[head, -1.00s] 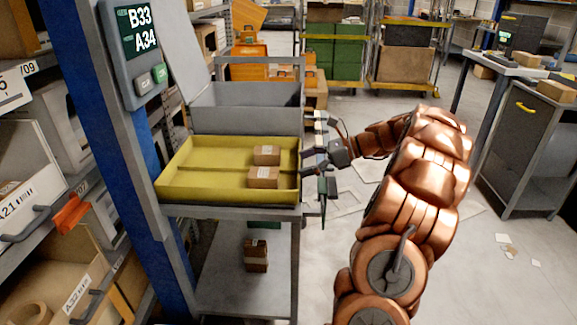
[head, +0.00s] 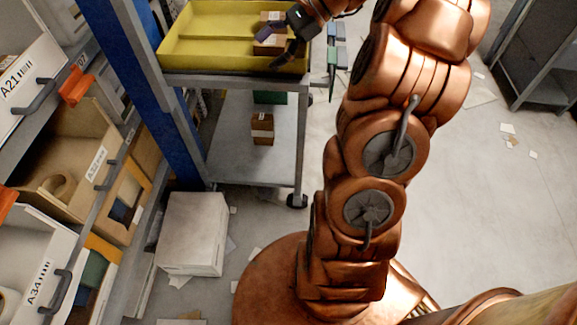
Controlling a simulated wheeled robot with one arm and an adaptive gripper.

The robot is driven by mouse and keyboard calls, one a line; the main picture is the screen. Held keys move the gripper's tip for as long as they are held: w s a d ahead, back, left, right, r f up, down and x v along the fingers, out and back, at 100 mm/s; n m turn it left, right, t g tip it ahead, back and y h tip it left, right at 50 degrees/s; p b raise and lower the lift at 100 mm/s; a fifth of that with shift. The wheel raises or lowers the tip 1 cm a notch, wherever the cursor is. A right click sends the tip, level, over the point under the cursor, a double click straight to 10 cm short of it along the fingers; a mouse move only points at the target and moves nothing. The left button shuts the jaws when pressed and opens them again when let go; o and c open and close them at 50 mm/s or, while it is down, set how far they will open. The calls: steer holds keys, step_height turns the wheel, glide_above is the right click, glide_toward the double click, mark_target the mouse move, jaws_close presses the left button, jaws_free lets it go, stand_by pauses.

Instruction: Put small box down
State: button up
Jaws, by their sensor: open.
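Two small brown boxes sit in the right part of the yellow tray (head: 205,50) on top of the grey cart. The nearer small box (head: 268,47) is partly covered by my gripper; the farther small box (head: 272,17) lies just behind it. My gripper (head: 272,50) is open over the tray's right side, with its dark fingers pointing left around the nearer box. I cannot tell whether the fingers touch it. Another small brown box (head: 262,129) stands on the cart's lower shelf.
The cart's lower shelf (head: 230,155) is mostly bare. A white carton (head: 192,233) stands on the floor beside the blue rack post (head: 165,115). Rack bins (head: 65,165) line the left. Open floor with scattered paper lies to the right, before a grey cabinet (head: 535,60).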

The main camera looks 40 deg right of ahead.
steer(key=s+a+f+n+g+h, duration=0.3)
steer(key=s+a+n+g+h, duration=0.15)
steer(key=s+a+n, duration=0.8)
steer(key=s+a+f+n+g+h, duration=0.1)
steer(key=s+f+n+h, duration=0.1)
steer(key=s, duration=0.6)
steer(key=s+a+f+n+g+h, duration=0.1)
steer(key=s+n+h, duration=0.3)
steer(key=s, duration=0.4)
steer(key=shift+s+a+f+n, duration=0.35)
steer(key=shift+a+f+n, duration=0.25)
steer(key=shift+f, duration=0.15)
step_height(320, 180, up, 23)
steer(key=s+p, duration=0.1)
steer(key=p, duration=2)
steer(key=shift+f+t, duration=0.15)
steer(key=shift+t, duration=0.3)
